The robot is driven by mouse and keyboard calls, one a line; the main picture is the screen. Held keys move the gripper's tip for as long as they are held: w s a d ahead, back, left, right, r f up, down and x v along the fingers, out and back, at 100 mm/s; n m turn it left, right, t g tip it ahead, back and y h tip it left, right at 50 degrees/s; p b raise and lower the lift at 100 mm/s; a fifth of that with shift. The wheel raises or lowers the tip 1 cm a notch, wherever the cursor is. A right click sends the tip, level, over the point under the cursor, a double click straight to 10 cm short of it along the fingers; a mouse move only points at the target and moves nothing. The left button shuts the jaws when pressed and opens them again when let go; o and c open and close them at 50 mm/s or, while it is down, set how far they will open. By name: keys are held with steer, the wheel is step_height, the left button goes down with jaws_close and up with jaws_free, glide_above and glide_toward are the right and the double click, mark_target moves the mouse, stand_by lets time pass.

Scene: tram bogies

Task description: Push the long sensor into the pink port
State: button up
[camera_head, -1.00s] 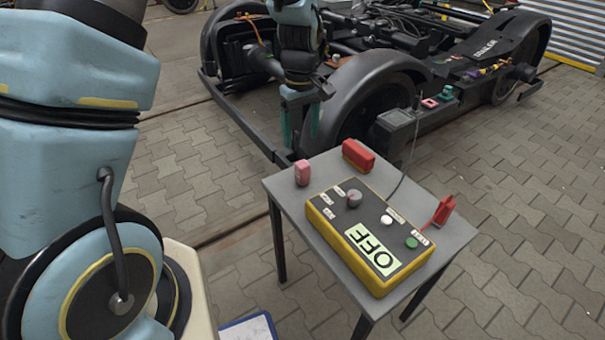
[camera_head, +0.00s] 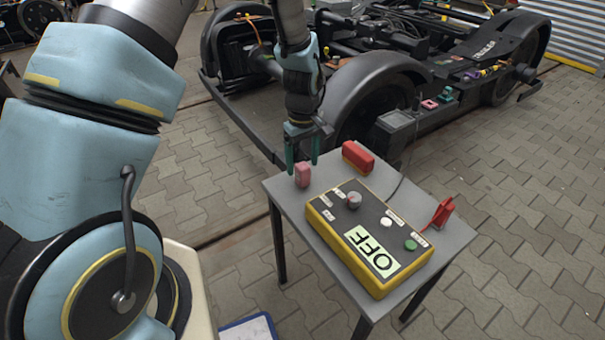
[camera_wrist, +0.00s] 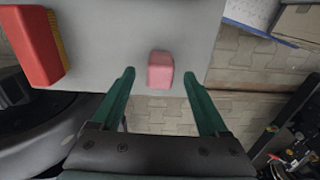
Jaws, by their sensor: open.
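A small pink block (camera_head: 302,176) stands at the far left corner of the grey table. My gripper (camera_head: 303,162) is open just above and behind it, fingers pointing down. In the wrist view the pink block (camera_wrist: 160,72) shows between the two green fingertips, with gaps on both sides. I cannot tell for certain which block is the long sensor. A pink port (camera_head: 429,103) sits on the bogie's side beside a green one (camera_head: 446,93).
A yellow control box (camera_head: 370,238) reading OFF fills the table's middle, with a red part (camera_head: 443,211) wired beside it. The bogie wheel (camera_head: 375,100) and a grey box (camera_head: 396,130) stand behind the table (camera_head: 452,236). Paving is open to the right.

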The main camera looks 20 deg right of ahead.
step_height(320, 180, down, 2)
stand_by(0.4)
jaws_close()
stand_by(0.5)
